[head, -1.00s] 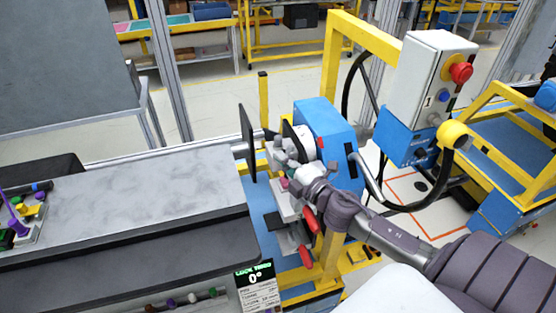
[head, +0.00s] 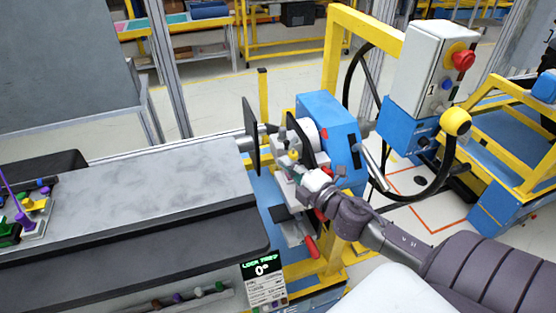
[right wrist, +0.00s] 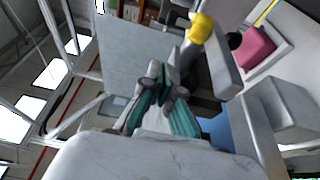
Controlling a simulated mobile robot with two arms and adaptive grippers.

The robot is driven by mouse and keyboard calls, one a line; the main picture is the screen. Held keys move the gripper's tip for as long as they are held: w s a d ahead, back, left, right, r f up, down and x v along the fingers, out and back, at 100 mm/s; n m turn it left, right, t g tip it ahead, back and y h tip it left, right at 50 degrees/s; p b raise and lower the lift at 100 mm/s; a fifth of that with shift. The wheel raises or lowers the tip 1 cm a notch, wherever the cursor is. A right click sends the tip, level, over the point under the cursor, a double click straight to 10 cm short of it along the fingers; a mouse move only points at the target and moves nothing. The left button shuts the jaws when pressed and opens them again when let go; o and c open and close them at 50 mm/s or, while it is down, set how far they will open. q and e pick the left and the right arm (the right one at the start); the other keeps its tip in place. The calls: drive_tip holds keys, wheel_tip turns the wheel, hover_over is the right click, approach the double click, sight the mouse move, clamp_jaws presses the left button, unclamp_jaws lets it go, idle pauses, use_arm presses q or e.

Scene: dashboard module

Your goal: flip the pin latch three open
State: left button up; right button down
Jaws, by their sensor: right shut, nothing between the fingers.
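The latch fixture (head: 287,190) is a light grey assembly with a small yellow knob, beside the blue machine housing. I cannot tell for certain which part is pin latch three. One red handle (head: 312,247) hangs at its lower front; a second red part is mostly hidden behind my wrist. My right gripper (head: 331,172) is just right of the fixture, shut and empty. In the right wrist view its closed fingers (right wrist: 163,84) show, with the yellow knob (right wrist: 201,27) beyond and a pink-red block (right wrist: 254,47) to the right. My left gripper is not in view.
A small display (head: 263,278) reads a lock name and 0°. A black upright plate (head: 250,137) stands left of the fixture. The blue housing (head: 328,120), yellow frame (head: 333,50) and control box (head: 432,70) stand behind and right. A grey-topped bench (head: 130,200) fills the left.

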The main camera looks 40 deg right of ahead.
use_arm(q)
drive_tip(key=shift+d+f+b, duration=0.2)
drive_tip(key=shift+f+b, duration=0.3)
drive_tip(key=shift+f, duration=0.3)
use_arm(e)
drive_tip(key=s, duration=0.4)
drive_tip(key=shift+s+a+r, duration=0.1)
drive_tip(key=shift+s+a, duration=0.25)
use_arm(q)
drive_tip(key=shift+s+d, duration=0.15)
use_arm(e)
drive_tip(key=shift+s, duration=0.1)
